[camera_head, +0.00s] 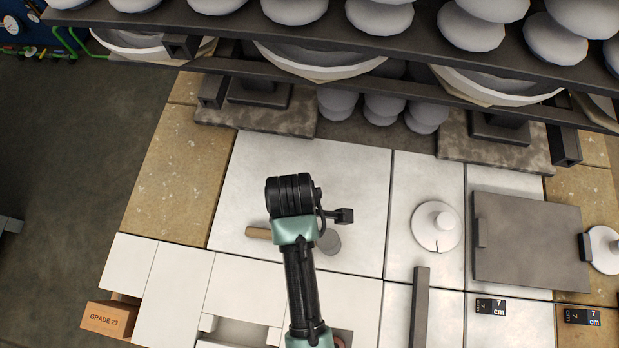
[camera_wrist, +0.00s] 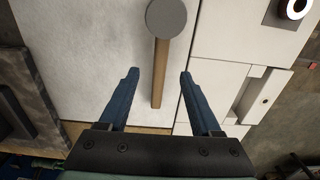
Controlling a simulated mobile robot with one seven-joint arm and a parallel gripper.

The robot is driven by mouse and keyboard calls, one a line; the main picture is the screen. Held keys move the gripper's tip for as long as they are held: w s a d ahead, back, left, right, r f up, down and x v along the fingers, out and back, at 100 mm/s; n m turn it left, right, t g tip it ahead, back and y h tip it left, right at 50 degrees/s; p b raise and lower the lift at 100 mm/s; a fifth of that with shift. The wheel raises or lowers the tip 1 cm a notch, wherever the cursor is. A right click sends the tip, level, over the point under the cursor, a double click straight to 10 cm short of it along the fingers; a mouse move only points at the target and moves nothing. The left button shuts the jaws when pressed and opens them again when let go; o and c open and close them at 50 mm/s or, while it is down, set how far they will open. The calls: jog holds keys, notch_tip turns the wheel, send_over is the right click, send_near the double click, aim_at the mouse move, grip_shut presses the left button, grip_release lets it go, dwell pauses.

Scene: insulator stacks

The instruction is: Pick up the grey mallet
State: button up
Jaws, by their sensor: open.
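The grey mallet lies on a white tile surface. In the head view its round grey head (camera_head: 329,241) shows to the right of my arm's end and its wooden handle (camera_head: 259,233) sticks out to the left; the middle is hidden under my arm. In the wrist view the grey head (camera_wrist: 166,18) is at the top and the tan handle (camera_wrist: 160,75) runs down from it. My gripper (camera_wrist: 159,72) is open and empty, with one blue finger on each side of the handle, apart from it. Its height above the mallet is hard to tell.
A white disc with a knob (camera_head: 437,226) and a dark grey plate (camera_head: 530,240) lie to the right. A long grey bar (camera_head: 420,305) lies in front of the disc. A rack with insulators (camera_head: 470,28) spans the back. A cardboard-coloured block (camera_head: 108,319) sits front left.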

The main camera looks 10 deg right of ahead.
jog(key=f, duration=0.8)
jog(key=shift+a+f, duration=0.2)
jog(key=shift+f, duration=0.2)
jog(key=shift+c, duration=0.2)
grip_shut()
